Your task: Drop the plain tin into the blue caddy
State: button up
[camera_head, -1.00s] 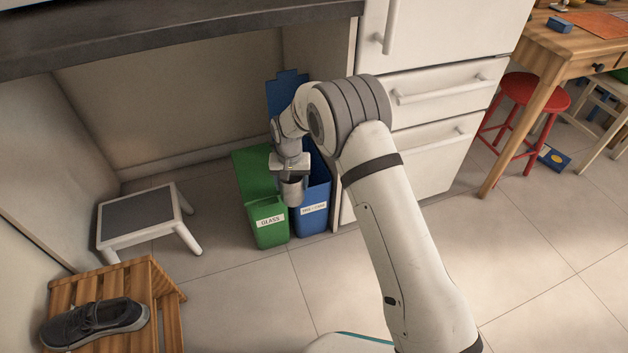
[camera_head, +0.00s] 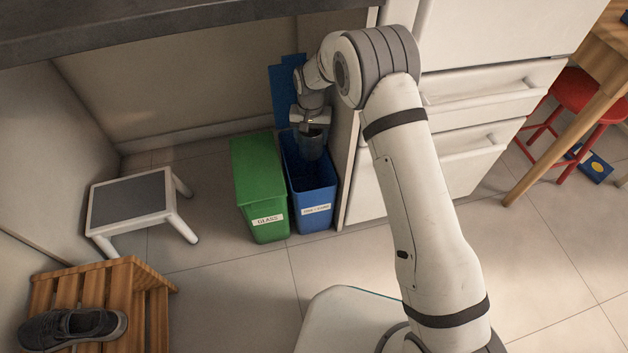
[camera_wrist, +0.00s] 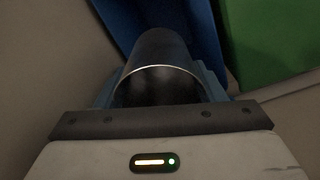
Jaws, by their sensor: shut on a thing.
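My gripper (camera_head: 311,131) is shut on the plain tin (camera_head: 311,147), a grey metal cylinder. The tin hangs over the open mouth of the blue caddy (camera_head: 315,216), toward its back; I cannot tell whether its lower end is below the rim. The caddy has a white label on its front, and its blue lid stands raised behind it. In the wrist view the tin (camera_wrist: 160,55) sits between the jaws with its rim facing the camera. Blue caddy surface (camera_wrist: 195,25) shows beyond it.
A green bin (camera_head: 260,190) labelled GLASS, lid closed, stands left of the blue caddy. A white drawer cabinet (camera_head: 470,140) is close on the right. The dark counter (camera_head: 150,30) overhangs above. A step stool (camera_head: 130,200) and a slatted wooden stool with a shoe (camera_head: 72,330) stand left.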

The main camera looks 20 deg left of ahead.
jog(key=shift+w+d+f+b, duration=0.1)
jog(key=shift+f+b, duration=1.85)
jog(key=shift+f, duration=1.05)
jog(key=o, duration=1)
jog(key=shift+o, duration=0.2)
jog(key=shift+r, duration=0.2)
notch_tip(320, 180, up, 8)
jog(key=p, duration=0.3)
jog(key=shift+f, duration=0.15)
jog(key=shift+f, duration=0.1)
